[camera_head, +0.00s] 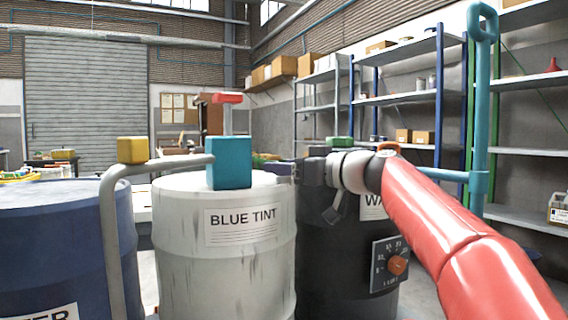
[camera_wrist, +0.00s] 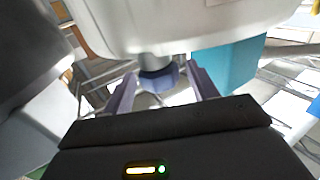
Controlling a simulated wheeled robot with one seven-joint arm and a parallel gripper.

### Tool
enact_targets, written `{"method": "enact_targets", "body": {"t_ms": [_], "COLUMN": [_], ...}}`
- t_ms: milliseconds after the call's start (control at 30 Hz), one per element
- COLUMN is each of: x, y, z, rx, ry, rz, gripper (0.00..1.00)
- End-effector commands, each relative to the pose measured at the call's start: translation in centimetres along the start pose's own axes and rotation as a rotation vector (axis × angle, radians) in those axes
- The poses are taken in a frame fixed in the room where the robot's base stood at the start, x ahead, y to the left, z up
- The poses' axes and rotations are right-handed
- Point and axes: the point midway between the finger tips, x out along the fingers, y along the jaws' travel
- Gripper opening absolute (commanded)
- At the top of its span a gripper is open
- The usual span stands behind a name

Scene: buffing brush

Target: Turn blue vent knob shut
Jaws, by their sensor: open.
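A dark blue knob (camera_wrist: 158,80) sits on a short grey stem at the white drum (camera_wrist: 175,28) in the wrist view. My gripper (camera_wrist: 160,74) is open, with one purple finger on each side of the knob in the picture. Gaps show between the knob and both fingers, and I cannot tell how deep the fingers reach. In the head view my gripper (camera_head: 279,168) is at the right top edge of the white drum labelled BLUE TINT (camera_head: 225,255). I cannot make out the knob clearly there.
A teal block (camera_head: 230,162) with a red-topped handle (camera_head: 227,98) stands by the white drum, close to my gripper. A dark drum (camera_head: 335,250) with an orange dial (camera_head: 397,265) is at right, a blue drum (camera_head: 60,240) at left. A grey pipe (camera_head: 112,235) bends between drums.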

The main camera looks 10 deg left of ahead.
Motion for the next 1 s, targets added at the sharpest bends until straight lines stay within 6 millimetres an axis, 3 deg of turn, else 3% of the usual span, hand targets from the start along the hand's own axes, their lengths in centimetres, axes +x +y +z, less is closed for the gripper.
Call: {"method": "enact_targets", "body": {"t_ms": [367, 700, 1000], "x": [0.98, 0.96, 1.01], "y": [0.0, -0.01, -0.26], "z": [0.01, 0.02, 0.47], "rx": [0.0, 0.0, -0.002], "ry": [0.0, 0.0, -0.002], "rz": [0.002, 0.001, 0.131], "gripper": [0.58, 0.16, 0.14]}}
